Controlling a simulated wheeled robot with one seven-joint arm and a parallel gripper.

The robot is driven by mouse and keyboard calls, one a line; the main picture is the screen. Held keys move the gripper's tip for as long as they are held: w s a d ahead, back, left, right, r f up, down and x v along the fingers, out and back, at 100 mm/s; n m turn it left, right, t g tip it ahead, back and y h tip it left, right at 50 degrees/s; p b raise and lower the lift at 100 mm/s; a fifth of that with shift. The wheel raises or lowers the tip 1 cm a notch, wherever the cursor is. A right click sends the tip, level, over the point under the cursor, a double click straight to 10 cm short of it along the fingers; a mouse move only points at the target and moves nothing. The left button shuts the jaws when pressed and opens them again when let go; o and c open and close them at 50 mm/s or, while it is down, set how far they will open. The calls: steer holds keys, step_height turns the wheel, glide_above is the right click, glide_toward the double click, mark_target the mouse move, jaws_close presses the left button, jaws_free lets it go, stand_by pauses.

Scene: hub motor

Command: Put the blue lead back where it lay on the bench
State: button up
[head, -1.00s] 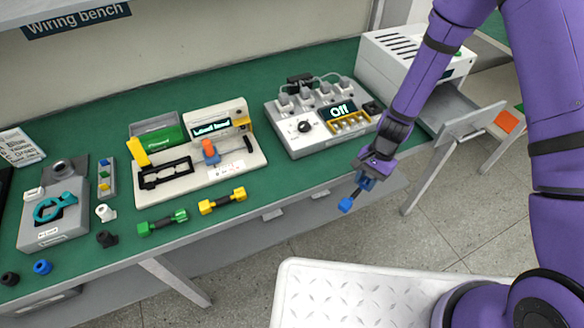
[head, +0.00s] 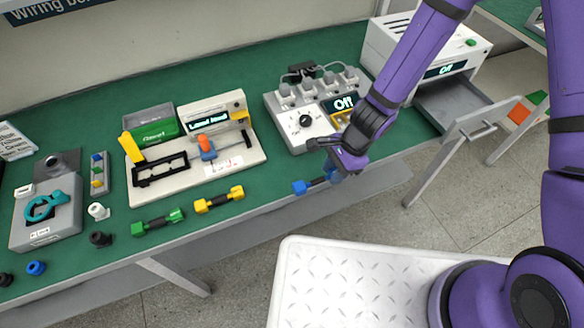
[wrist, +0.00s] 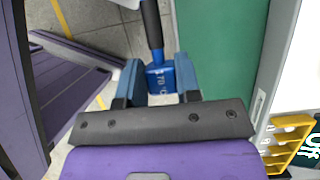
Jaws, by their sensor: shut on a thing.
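The blue lead (head: 303,187) is in my gripper (head: 328,177), at the front edge of the green bench (head: 262,165). In the wrist view the blue lead (wrist: 160,78) sits between the two fingers of my gripper (wrist: 160,82), with its dark middle part reaching away over the bench edge. My gripper is shut on one blue end. The lead lies roughly level, its other blue end pointing left. I cannot tell whether it touches the bench. The yellow lead (head: 218,199) and the green lead (head: 158,222) lie left of it along the front of the bench.
A white power unit (head: 290,125) reading "Off" stands behind my gripper. A white test fixture (head: 245,155) stands behind the yellow lead. Bench surface right of the yellow lead is clear.

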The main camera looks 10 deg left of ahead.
glide_above(289, 177)
steer(key=d, duration=0.1)
steer(key=shift+w+d+f, duration=0.2)
steer(key=shift+w+f, duration=0.15)
steer(key=shift+f, duration=0.15)
steer(key=shift+a+f, duration=0.15)
steer(key=shift+f, duration=1.6)
steer(key=shift+f, duration=0.1)
steer(key=o, duration=1)
steer(key=v, duration=1.2)
